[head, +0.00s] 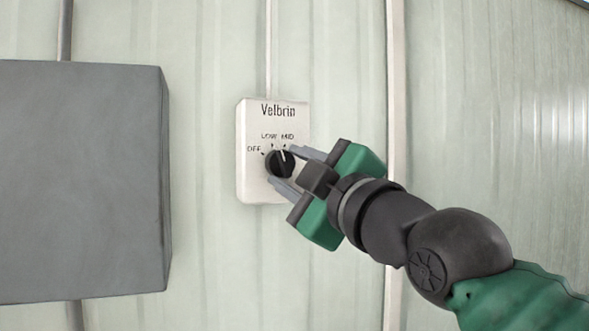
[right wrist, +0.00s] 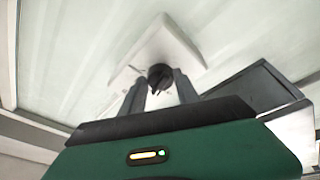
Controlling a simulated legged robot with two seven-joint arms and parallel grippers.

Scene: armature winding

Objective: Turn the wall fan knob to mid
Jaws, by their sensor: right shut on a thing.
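The wall fan control (head: 255,185) is a white box on the wall, marked Velbrin, with OFF, LOW and MID labels visible. Its round black knob (head: 279,164) has a pale pointer line, which points up near the MID label. My right gripper (head: 286,168) comes in from the lower right, its two grey fingers on either side of the knob, shut on it. The gripper hides the right part of the dial. The right wrist view shows the knob (right wrist: 160,76) between the fingertips and the white box (right wrist: 178,47) behind it. My left gripper is not in view.
A large grey box (head: 80,180) stands out from the wall at the left. A thin conduit (head: 268,50) runs up from the control. A pale vertical strip (head: 397,90) is on the wall to the right.

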